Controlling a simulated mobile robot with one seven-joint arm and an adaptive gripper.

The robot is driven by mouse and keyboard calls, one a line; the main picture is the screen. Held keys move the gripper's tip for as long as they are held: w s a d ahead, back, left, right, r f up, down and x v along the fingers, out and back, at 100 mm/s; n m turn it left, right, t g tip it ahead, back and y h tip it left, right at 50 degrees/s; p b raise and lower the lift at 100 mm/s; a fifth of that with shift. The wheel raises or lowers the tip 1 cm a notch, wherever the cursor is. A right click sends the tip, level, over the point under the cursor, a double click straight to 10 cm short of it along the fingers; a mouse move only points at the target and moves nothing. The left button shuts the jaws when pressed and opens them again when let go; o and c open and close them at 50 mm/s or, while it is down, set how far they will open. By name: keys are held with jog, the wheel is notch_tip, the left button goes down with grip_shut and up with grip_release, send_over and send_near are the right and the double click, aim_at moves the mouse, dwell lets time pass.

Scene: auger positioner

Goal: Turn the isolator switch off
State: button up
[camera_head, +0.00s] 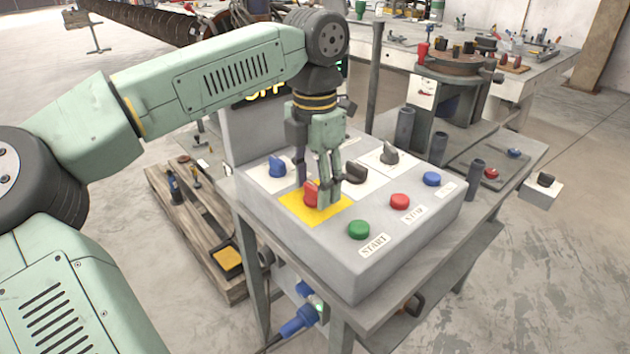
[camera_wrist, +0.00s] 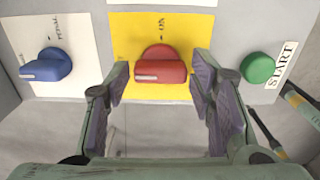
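The isolator switch is a red rotary knob (camera_wrist: 161,68) on a yellow plate (camera_wrist: 128,28). In the wrist view its bar lies level across the picture, and "ON" is printed beyond it. In the head view the red knob (camera_head: 310,192) and yellow plate (camera_head: 298,208) are partly hidden by my gripper. My gripper (camera_head: 322,192) points down over the plate. In the wrist view my gripper (camera_wrist: 161,85) is open, with one purple-padded finger on each side of the knob. Gaps show between the fingers and the knob, so it is not grasped.
A blue knob (camera_head: 277,166) sits left on the grey control box (camera_head: 385,255). A green START button (camera_head: 359,230), a red STOP button (camera_head: 400,202) and a blue button (camera_head: 432,179) lie right. A black knob (camera_head: 355,172) stands close behind my gripper. A grey post (camera_head: 376,75) rises behind.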

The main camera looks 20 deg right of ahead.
aim_at(315, 186)
jog(key=shift+o, duration=0.8)
notch_tip(315, 186, up, 12)
dwell(0.3)
